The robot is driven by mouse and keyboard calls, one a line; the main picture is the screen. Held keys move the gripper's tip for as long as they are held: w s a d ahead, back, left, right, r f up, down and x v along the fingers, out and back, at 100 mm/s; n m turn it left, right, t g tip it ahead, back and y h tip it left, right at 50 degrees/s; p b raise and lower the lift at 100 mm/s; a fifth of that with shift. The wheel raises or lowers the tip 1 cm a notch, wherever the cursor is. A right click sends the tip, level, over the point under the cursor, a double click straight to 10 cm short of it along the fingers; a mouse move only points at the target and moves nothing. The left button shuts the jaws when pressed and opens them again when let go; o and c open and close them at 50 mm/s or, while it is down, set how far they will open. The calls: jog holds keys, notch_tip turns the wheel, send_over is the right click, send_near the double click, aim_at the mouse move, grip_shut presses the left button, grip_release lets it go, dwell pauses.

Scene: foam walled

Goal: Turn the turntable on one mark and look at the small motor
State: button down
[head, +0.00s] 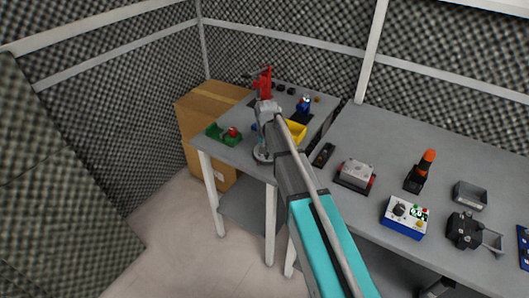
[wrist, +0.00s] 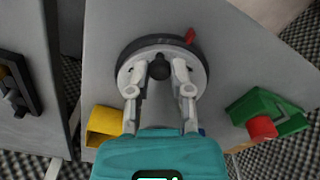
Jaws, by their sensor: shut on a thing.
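The turntable (wrist: 165,48) is a grey round disc on a dark base, with a red mark (wrist: 190,36) at its rim in the wrist view. A dark round-topped piece (wrist: 159,67) stands at its middle. My gripper (wrist: 159,74) is over the disc, with one pale finger on each side of this piece, and is shut on it. The contact is hard to see. In the head view, my gripper (head: 264,125) points down at the turntable (head: 262,155) near the front of the left table. I cannot tell which thing is the small motor.
A green tray (head: 215,135) with a red piece stands left of the turntable. A yellow bin (head: 296,131) is to its right. A red device (head: 264,82) and a blue one (head: 304,104) stand behind. Several devices fill the right table; a cardboard box (head: 200,105) stands at left.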

jog(key=shift+w+d+n, duration=0.1)
jog(key=shift+d+n, duration=0.25)
jog(key=shift+n, duration=0.45)
jog(key=shift+d+n, duration=0.35)
jog(key=shift+n, duration=0.45)
jog(key=c, duration=0.5)
grip_release()
jog(key=shift+d, duration=0.1)
jog(key=shift+c, duration=0.2)
jog(key=shift+a, duration=0.2)
